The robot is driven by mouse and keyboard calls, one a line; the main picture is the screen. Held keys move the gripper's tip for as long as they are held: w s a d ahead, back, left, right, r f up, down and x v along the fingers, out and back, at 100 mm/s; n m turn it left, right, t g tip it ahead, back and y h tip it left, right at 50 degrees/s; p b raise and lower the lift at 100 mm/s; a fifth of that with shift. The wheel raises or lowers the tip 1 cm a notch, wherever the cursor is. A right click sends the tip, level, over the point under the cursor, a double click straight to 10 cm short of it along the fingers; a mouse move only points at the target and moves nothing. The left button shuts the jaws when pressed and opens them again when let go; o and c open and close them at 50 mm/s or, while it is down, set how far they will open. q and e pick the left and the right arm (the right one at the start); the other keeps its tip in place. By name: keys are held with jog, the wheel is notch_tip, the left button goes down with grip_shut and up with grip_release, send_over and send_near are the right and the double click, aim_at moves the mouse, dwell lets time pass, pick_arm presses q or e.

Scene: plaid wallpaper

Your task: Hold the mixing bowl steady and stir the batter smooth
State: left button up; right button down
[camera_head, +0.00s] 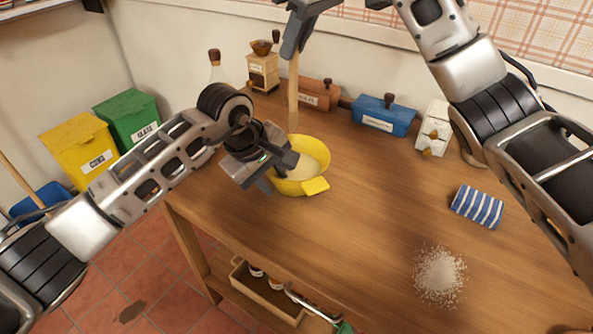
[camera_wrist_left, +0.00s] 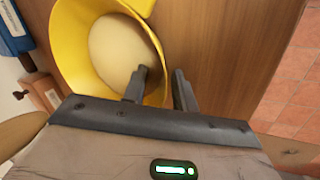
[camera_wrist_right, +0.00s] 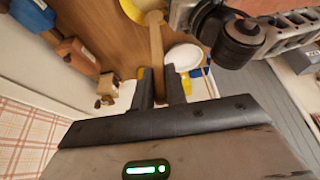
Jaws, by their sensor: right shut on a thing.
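The yellow mixing bowl (camera_head: 289,189) stands near the table's left edge with pale batter (camera_head: 309,166) in it. My left gripper (camera_head: 279,172) is at its near left rim. In the left wrist view, its fingers (camera_wrist_left: 160,88) are apart, one inside the bowl (camera_wrist_left: 72,55) and one outside, with the wall between them. My right gripper (camera_head: 291,48) is above and behind the bowl, shut on an upright wooden spoon (camera_head: 293,95). The spoon handle (camera_wrist_right: 157,48) also shows between its fingers in the right wrist view. The spoon's lower end is at the bowl's back; its depth is unclear.
A coffee grinder (camera_head: 262,72), brown box (camera_head: 320,95), blue box (camera_head: 383,116) and small white drawer unit (camera_head: 433,128) line the wall. A striped cloth (camera_head: 477,206) and spilled white powder (camera_head: 440,274) lie to the right. Table between bowl and cloth is clear.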

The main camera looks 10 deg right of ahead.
pick_arm(q)
jog(key=v, duration=1.1)
jog(key=shift+r, duration=0.4)
